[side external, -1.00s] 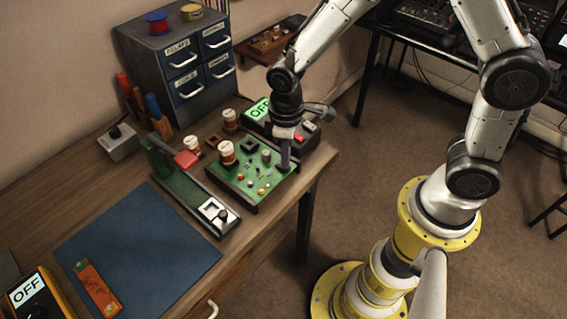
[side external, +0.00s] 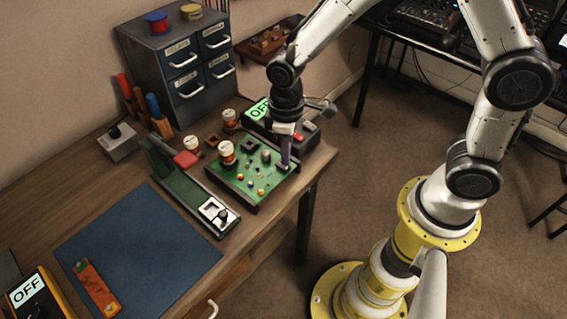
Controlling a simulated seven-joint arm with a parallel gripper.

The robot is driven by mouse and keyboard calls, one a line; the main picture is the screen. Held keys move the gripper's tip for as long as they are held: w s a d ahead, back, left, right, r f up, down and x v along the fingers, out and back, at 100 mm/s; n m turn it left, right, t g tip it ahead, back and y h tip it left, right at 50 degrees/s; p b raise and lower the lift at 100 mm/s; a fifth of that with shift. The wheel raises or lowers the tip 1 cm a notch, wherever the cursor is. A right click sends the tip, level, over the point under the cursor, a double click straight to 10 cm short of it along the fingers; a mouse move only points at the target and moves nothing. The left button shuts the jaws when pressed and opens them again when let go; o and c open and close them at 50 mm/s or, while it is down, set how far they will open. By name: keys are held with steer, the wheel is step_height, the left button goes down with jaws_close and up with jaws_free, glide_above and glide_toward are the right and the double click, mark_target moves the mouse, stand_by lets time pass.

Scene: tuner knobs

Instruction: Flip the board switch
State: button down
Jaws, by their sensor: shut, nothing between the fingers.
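The green circuit board (side external: 236,184) lies near the right edge of the wooden bench and carries coils, a dark square part and several small coloured parts. My gripper (side external: 285,166) is shut and empty, pointing down at the board's right corner. The fingertips look at or just above the board; I cannot tell if they touch it. A board switch is not clearly visible; the spot under the fingers is hidden.
A black box with a green OFF display (side external: 259,109) stands behind my gripper. A green lever stand (side external: 188,190) is left of the board. A blue mat (side external: 138,245), an orange meter (side external: 36,296) and a drawer cabinet (side external: 182,62) are further left.

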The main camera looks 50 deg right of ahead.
steer(key=shift+r, duration=2.6)
step_height(320, 180, up, 8)
steer(key=m+t, duration=0.1)
steer(key=t, duration=0.1)
glide_above(286, 167)
steer(key=d, duration=0.3)
steer(key=s+d+r+m+t, duration=0.1)
steer(key=s+d+r+t, duration=0.1)
steer(key=s+d+r, duration=0.25)
steer(key=s+d+r+m+t, duration=0.1)
steer(key=s+d+r+m, duration=0.1)
steer(key=s, duration=1)
steer(key=shift+d+m+t, duration=0.3)
steer(key=shift+d+m, duration=0.2)
steer(key=shift+m, duration=0.5)
